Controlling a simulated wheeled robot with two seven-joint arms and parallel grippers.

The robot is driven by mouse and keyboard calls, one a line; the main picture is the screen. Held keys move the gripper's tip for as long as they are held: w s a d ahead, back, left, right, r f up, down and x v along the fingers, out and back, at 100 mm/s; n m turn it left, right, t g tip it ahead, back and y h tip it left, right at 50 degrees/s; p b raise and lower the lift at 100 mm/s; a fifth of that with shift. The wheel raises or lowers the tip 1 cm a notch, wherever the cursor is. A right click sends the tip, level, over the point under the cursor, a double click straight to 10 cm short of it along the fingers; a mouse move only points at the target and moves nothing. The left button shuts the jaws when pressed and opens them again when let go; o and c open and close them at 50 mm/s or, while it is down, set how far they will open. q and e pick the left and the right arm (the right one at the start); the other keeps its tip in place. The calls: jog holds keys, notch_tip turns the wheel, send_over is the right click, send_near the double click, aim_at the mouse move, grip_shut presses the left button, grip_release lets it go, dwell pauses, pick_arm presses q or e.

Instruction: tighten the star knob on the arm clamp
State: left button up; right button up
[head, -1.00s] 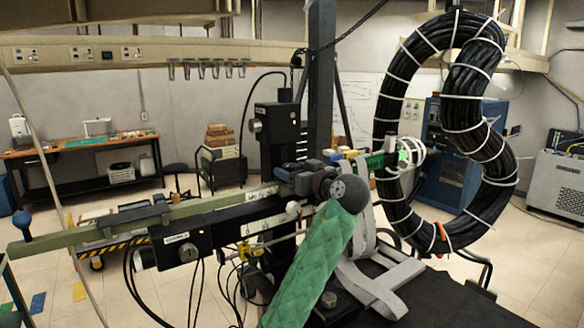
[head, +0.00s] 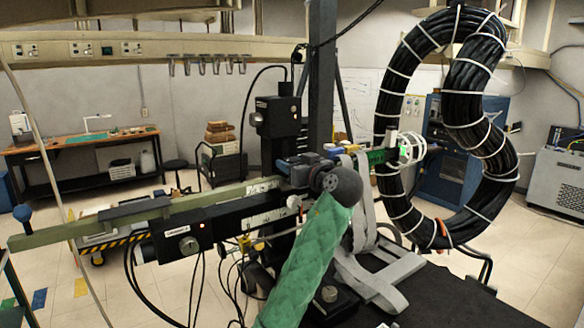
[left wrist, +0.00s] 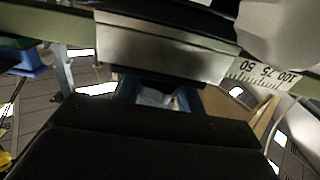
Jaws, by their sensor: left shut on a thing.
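The arm clamp (head: 300,170) is a blue-grey block on the olive horizontal arm (head: 75,234), at the middle of the head view. My left gripper (head: 312,177) is there, at the end of the green-sleeved arm, and its fingers are mostly hidden by the round grey wrist. In the left wrist view the dark blue fingers of the left gripper (left wrist: 158,98) stand on both sides of a small pale-grey piece, the star knob (left wrist: 155,97), and are shut on it. Its star shape cannot be made out. My right gripper is not in view.
A large black cable coil (head: 405,70) with white ties hangs at the right, beside the clamp. A scale with numbers (left wrist: 262,76) lies close to the fingers. Grey straps (head: 370,282) drape over the black table (head: 435,300). A black box (head: 183,243) sits along the arm.

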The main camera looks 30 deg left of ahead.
pick_arm(q)
jog(key=shift+f+m+t+h+b, duration=0.3)
jog(key=shift+m+t+h+b, duration=0.15)
jog(key=shift+t+b, duration=0.4)
jog(key=shift+r+m+t+h+b, duration=0.15)
jog(key=shift+m+t+h+b, duration=0.35)
jog(key=shift+m+t, duration=0.3)
jog(key=shift+s+r+m+t+h+b, duration=0.1)
jog(key=shift+m+t+h+b, duration=0.25)
jog(key=shift+m+t+h, duration=1.1)
jog(key=shift+t+h, duration=0.1)
jog(key=shift+t, duration=0.2)
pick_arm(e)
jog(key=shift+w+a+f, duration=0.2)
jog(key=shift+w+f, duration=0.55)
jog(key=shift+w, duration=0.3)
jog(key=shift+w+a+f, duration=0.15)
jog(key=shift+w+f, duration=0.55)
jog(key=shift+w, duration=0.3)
pick_arm(q)
jog(key=shift+r, duration=0.1)
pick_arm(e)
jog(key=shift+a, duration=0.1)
pick_arm(q)
jog(key=o, duration=1)
